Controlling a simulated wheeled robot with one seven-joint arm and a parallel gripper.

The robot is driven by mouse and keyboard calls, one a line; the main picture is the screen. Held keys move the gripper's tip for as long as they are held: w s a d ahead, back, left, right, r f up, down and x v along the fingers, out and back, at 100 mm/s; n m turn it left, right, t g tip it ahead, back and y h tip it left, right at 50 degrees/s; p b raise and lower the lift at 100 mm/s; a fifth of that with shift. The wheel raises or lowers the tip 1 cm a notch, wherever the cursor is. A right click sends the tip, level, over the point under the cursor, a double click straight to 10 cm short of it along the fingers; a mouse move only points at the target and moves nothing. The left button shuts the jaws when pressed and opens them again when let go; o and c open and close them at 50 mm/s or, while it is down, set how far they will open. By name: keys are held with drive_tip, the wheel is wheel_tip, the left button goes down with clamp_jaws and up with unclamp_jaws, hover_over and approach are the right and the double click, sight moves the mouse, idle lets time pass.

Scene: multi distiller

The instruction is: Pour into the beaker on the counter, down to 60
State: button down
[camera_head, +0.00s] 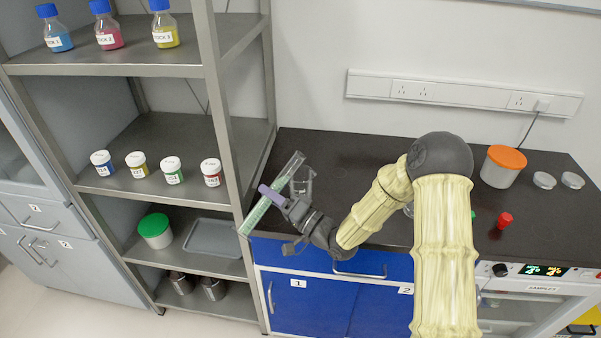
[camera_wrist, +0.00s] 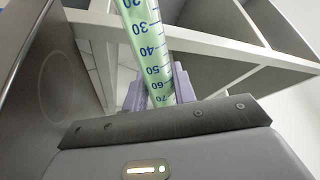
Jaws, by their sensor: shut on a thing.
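My gripper (camera_head: 276,197) is shut on a clear graduated cylinder (camera_head: 290,167) and holds it tilted at the counter's left end. Its upper end leans right, and green liquid fills its lower left part. In the wrist view the cylinder (camera_wrist: 146,45) shows marks from 20 to 70 between the purple fingers (camera_wrist: 158,92), with green behind them. The liquid's surface is not clear there.
The dark counter (camera_head: 340,150) is mostly clear behind my arm. An orange-lidded tub (camera_head: 503,167), two clear dishes (camera_head: 544,180) and a small red object (camera_head: 503,220) are at right. The metal shelf rack (camera_head: 222,100) stands close on the left, with bottles and jars.

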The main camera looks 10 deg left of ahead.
drive_tip(key=shift+s+a+m+t+p, duration=0.1)
drive_tip(key=shift+m+t+p, duration=0.3)
drive_tip(key=shift+m, duration=0.4)
idle(1.0)
drive_tip(key=shift+s+a+r+m+t+p, duration=0.1)
drive_tip(key=shift+s+r+m+t+p, duration=0.1)
drive_tip(key=shift+r+m+p, duration=0.4)
drive_tip(key=shift+s+a+r+m+t+p, duration=0.1)
drive_tip(key=shift+r+m+t+p, duration=0.1)
drive_tip(key=shift+r+m+p, duration=0.35)
idle(1.5)
drive_tip(key=shift+m+h, duration=0.3)
drive_tip(key=shift+m, duration=0.05)
idle(1.6)
drive_tip(key=shift+w, duration=0.15)
drive_tip(key=shift+s+a+p, duration=0.1)
drive_tip(key=shift+s+p, duration=0.2)
drive_tip(key=shift+w+d+t, duration=0.3)
drive_tip(key=shift+w+d, duration=0.05)
drive_tip(key=shift+d, duration=0.1)
drive_tip(key=shift+a, duration=0.25)
drive_tip(key=shift+s+a, duration=0.1)
drive_tip(key=shift+s, duration=0.25)
drive_tip(key=shift+w, duration=0.1)
